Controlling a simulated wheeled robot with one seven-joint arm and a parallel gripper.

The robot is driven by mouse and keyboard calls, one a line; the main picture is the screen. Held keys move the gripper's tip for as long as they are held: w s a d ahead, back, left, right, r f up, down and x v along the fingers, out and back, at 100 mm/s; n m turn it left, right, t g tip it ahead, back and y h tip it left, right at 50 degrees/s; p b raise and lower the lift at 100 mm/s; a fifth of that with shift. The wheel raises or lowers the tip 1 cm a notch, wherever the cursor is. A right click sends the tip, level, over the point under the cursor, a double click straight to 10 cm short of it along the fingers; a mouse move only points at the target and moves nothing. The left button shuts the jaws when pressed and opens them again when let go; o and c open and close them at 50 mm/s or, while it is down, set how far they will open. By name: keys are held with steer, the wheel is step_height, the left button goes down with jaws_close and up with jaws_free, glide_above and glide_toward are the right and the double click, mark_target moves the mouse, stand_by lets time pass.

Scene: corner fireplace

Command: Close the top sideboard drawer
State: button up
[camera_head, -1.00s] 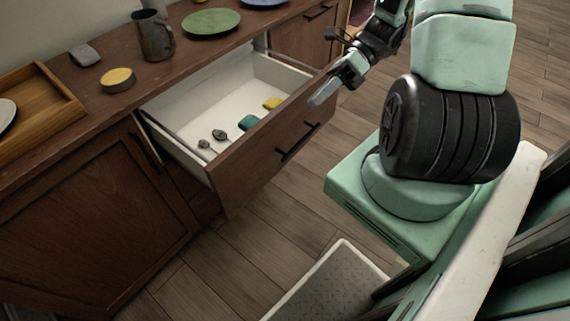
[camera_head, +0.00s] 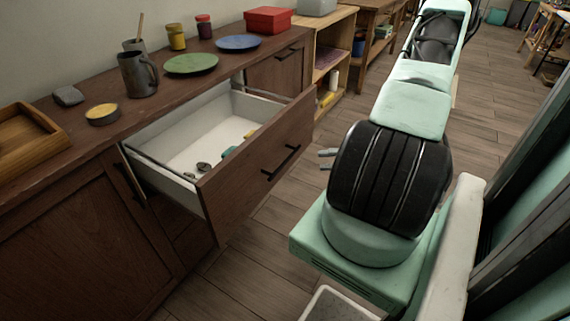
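The sideboard drawer (camera_head: 262,160) is pulled well out, its dark wood front with a black bar handle (camera_head: 281,163) facing right. Its white interior holds several small items, including a teal one (camera_head: 228,152), dark round ones (camera_head: 203,167) and a yellow one partly hidden by the drawer front. My gripper (camera_head: 326,159) is mostly hidden behind my arm's black joint. Only two grey fingertips show, apart from each other, pointing left toward the drawer front. They are to the right of the handle, with floor seen between, and nothing shows between them.
The sideboard top (camera_head: 130,117) carries a wooden tray (camera_head: 25,138), a yellow-topped tin (camera_head: 103,114), a dark mug (camera_head: 138,74), a green plate (camera_head: 191,64), a blue plate (camera_head: 238,42) and a red box (camera_head: 268,20). A light wood shelf (camera_head: 332,60) stands beyond. Wooden floor lies right of the drawer.

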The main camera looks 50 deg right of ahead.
mark_target(286, 160)
steer(key=b+x, duration=0.1)
steer(key=x, duration=1.1)
steer(key=shift+w+a, duration=0.1)
steer(key=shift+a, duration=0.05)
jaws_close()
